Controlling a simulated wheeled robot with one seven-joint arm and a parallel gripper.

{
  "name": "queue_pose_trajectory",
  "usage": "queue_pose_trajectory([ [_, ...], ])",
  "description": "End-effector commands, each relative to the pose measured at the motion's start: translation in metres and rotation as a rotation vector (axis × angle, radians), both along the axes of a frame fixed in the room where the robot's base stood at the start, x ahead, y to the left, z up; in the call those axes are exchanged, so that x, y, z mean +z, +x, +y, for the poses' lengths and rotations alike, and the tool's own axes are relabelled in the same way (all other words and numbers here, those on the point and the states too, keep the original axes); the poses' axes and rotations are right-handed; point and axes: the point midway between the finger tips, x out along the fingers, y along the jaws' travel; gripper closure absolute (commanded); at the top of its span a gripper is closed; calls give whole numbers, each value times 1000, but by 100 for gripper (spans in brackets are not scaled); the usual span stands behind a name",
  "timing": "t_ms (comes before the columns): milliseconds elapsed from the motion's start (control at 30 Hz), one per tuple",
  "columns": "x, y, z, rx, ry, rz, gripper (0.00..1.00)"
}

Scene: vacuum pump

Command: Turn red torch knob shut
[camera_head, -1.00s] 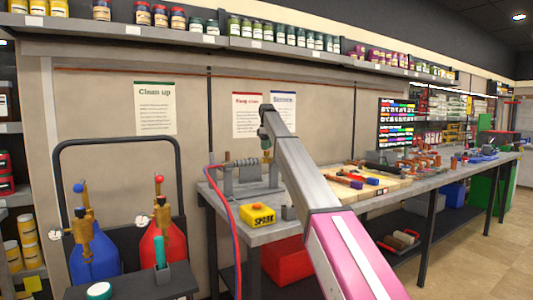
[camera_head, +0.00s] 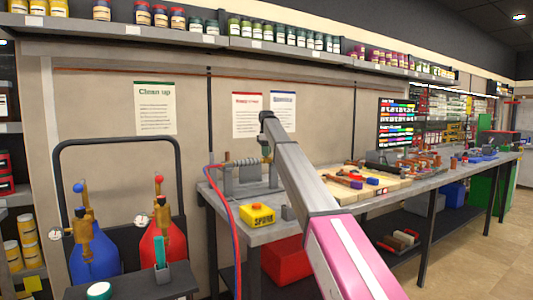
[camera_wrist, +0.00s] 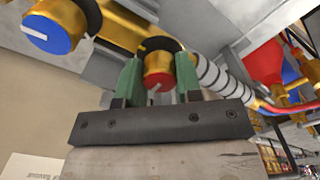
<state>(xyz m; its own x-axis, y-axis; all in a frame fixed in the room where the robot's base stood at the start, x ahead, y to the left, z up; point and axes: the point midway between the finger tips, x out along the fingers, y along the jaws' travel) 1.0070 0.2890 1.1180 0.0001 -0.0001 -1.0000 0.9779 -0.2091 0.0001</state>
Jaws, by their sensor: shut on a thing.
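In the wrist view the red torch knob (camera_wrist: 157,72), with a pale pointer line on its face, sits on the brass torch body (camera_wrist: 125,28). My gripper (camera_wrist: 158,78) has its green fingers on either side of the red knob and is shut on it. The blue torch knob (camera_wrist: 48,32), also with a pale line, is at the upper left, apart from the fingers. In the head view my arm hides the gripper and knobs; the grey torch stand (camera_head: 247,180) shows just left of the arm.
A yellow spark box (camera_head: 258,216) sits at the bench's near left corner. Red and blue hoses (camera_head: 229,195) hang over the left edge. Blue (camera_head: 95,258) and red (camera_head: 163,248) gas cylinders stand on a cart at left. Tools lie along the bench to the right.

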Motion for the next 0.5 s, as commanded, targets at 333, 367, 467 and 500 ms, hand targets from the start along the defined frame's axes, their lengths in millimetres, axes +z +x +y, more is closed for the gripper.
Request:
queue_pose_trajectory([
  [333,0,0,0,-189,0,0,91],
  [367,0,0,0,-215,0,0,91],
  [467,0,0,0,-307,0,0,91],
  [500,0,0,0,-345,0,0,91],
])
